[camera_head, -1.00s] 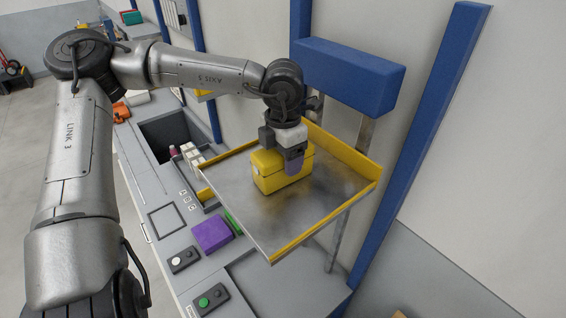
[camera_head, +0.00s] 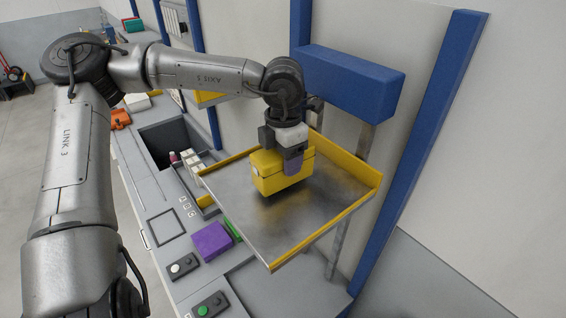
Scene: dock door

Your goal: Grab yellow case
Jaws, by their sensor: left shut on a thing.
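The yellow case (camera_head: 268,179) is a small box with a lid line, over the metal tray (camera_head: 305,221) with yellow edges. A dark shadow shows on the tray below it, and it appears lifted a little above the surface. My left gripper (camera_head: 293,162) comes down from above and is shut on the case near its top right side. A purple-grey finger pad covers part of the case's front; the other finger is hidden. My right gripper is not in view.
A blue beam (camera_head: 348,83) and a slanted blue post (camera_head: 420,150) stand behind the tray. On the grey bench to the left are a purple block (camera_head: 211,241), button boxes (camera_head: 180,267) and a dark square opening (camera_head: 168,140). Most of the tray is bare.

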